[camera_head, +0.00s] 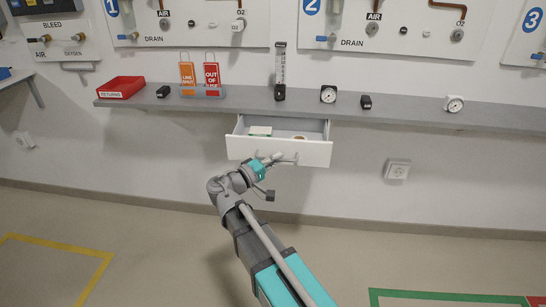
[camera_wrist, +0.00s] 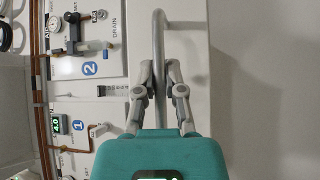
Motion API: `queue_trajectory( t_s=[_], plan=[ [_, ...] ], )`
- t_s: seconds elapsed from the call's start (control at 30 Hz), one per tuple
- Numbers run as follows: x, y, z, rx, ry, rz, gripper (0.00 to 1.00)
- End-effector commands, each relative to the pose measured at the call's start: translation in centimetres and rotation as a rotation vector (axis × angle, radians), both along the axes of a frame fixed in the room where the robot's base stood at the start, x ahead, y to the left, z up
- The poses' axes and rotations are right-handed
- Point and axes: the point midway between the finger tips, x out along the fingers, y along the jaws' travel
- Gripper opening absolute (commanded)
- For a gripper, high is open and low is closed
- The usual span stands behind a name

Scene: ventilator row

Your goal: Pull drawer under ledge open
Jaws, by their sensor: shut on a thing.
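The white drawer (camera_head: 278,149) under the grey ledge (camera_head: 230,105) stands partly open, pulled out from below the ledge. Inside it lie a pale green-and-white item (camera_head: 260,131) and a small brownish item (camera_head: 299,137), too small to tell. The drawer front also shows in the wrist view (camera_wrist: 190,45), turned on its side. My gripper (camera_wrist: 160,70) is shut on the drawer's grey bar handle (camera_wrist: 159,30), with one finger on each side of the bar. In the head view my gripper (camera_head: 275,158) is at the front of the drawer, and its fingers are small there.
On the ledge stand a red returns tray (camera_head: 121,88), an orange tag (camera_head: 187,75), a red tag (camera_head: 212,76), a flowmeter (camera_head: 280,75) and round gauges (camera_head: 328,94). A wall socket (camera_head: 397,169) is right of the drawer. The floor before the wall is clear.

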Motion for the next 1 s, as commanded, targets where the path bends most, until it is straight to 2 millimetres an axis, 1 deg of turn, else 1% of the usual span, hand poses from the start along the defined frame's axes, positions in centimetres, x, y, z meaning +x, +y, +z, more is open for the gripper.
queue_trajectory(
  t_s=[0.17, 0.2, 0.37, 0.8, 1.0],
  plan=[
    [0.27, -0.17, -0.05, 0.001, 0.001, -0.002, 0.00],
    [0.30, -0.22, -0.04, 0.001, 0.001, -0.002, 0.18],
    [0.38, -0.40, -0.03, 0.000, 0.001, -0.005, 0.48],
    [0.46, -0.46, -0.06, 0.001, -0.002, -0.008, 0.48],
    [0.64, 0.16, -0.33, 0.003, -0.025, -0.016, 0.48]
  ],
)
